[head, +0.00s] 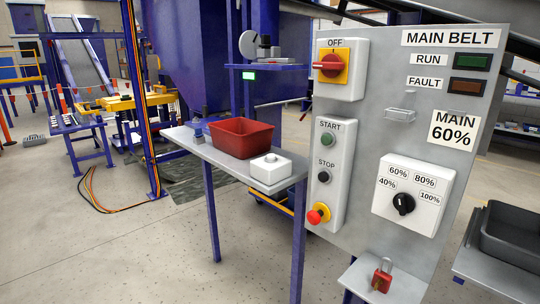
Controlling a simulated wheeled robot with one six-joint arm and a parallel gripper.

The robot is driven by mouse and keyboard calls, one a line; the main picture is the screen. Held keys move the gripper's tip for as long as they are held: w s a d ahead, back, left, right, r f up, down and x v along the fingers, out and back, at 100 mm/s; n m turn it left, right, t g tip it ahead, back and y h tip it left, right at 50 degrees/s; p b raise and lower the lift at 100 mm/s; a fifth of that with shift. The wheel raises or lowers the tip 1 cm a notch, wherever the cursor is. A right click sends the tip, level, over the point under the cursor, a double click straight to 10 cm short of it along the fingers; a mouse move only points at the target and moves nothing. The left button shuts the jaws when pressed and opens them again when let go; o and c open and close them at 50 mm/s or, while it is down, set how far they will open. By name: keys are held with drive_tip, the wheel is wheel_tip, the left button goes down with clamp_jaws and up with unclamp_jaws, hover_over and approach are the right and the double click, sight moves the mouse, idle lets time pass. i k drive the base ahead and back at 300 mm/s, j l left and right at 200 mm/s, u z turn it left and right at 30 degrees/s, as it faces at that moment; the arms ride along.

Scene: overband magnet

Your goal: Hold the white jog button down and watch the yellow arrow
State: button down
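A white box (270,170) with a raised, pale round top sits on the right end of a narrow grey table (221,156); it may be the white jog button, but it carries no label that I can read. I cannot make out a yellow arrow anywhere in the head view. My gripper is not in view, and nothing is seen touching the white box.
A red bin (241,138) stands left of the white box. A grey MAIN BELT panel (370,150) with a red-and-yellow OFF switch (333,66) stands close on the right. A red padlock (381,280) rests on its lower shelf. Floor is clear at front left.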

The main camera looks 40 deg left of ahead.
sight(271, 156)
drive_tip(key=u, duration=2.05)
